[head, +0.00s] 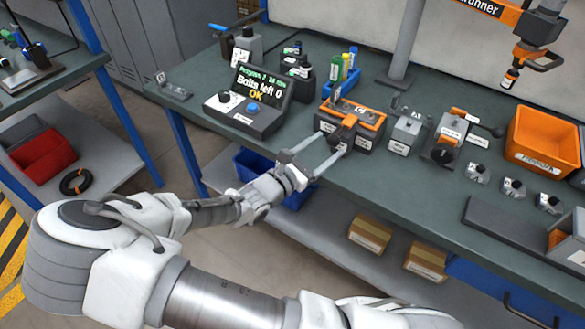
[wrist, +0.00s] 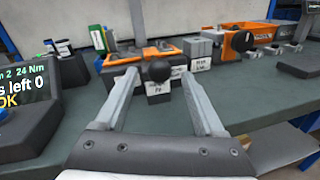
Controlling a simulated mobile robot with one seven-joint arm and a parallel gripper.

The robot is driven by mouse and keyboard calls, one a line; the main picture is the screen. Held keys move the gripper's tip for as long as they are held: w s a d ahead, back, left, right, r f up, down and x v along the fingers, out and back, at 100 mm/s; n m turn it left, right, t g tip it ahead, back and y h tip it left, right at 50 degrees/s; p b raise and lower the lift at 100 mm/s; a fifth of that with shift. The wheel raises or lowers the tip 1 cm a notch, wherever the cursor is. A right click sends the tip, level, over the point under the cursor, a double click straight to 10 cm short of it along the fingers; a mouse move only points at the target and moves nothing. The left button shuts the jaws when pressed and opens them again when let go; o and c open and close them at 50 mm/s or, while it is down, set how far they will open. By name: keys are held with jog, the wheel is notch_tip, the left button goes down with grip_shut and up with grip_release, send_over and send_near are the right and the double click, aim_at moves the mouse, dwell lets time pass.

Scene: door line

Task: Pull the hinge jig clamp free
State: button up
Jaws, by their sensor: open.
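The hinge jig, an orange and dark grey fixture (head: 366,112), sits near the front edge of the green bench. Its clamp has a dark lever (head: 345,128) and a round black knob (wrist: 159,71), which points towards me, with a white label below it. My gripper (head: 332,145) is open at the front of the jig. In the wrist view my gripper (wrist: 158,76) has one finger on each side of the knob. Gaps show between the knob and both fingers, so it is not gripped. I cannot tell how the clamp is seated in the jig.
A display box (head: 250,102) reading "Bolts left 0 OK" stands left of the jig, with bottles behind. Grey blocks (head: 408,130), another orange-black fixture (head: 447,138) and an orange bin (head: 542,140) stand right. A power tool (head: 530,50) hangs above. Cardboard boxes (head: 370,233) lie below.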

jog(key=p+v, duration=0.1)
jog(key=v, duration=1.3)
jog(key=shift+s, duration=0.1)
jog(key=s+d+r+m+g+y+p, duration=0.4)
jog(key=s+d+r+m+g, duration=0.15)
jog(key=d+m+g, duration=0.55)
jog(key=s+d+r+m+t+y+p, duration=0.1)
jog(key=s+r+m+y, duration=0.1)
jog(key=r, duration=0.5)
jog(key=s+d+r+m+t+y+p, duration=0.1)
jog(key=s+r+m+t+y, duration=0.1)
jog(key=r+m, duration=0.5)
jog(key=s+d+r+m+t+y+p, duration=0.1)
jog(key=s+r+m+y, duration=0.2)
jog(key=r, duration=0.5)
jog(key=shift+s+d+m+y+p, duration=0.2)
jog(key=shift+d+m+y+p, duration=0.15)
jog(key=shift+m+y, duration=0.55)
jog(key=shift+a+r, duration=0.1)
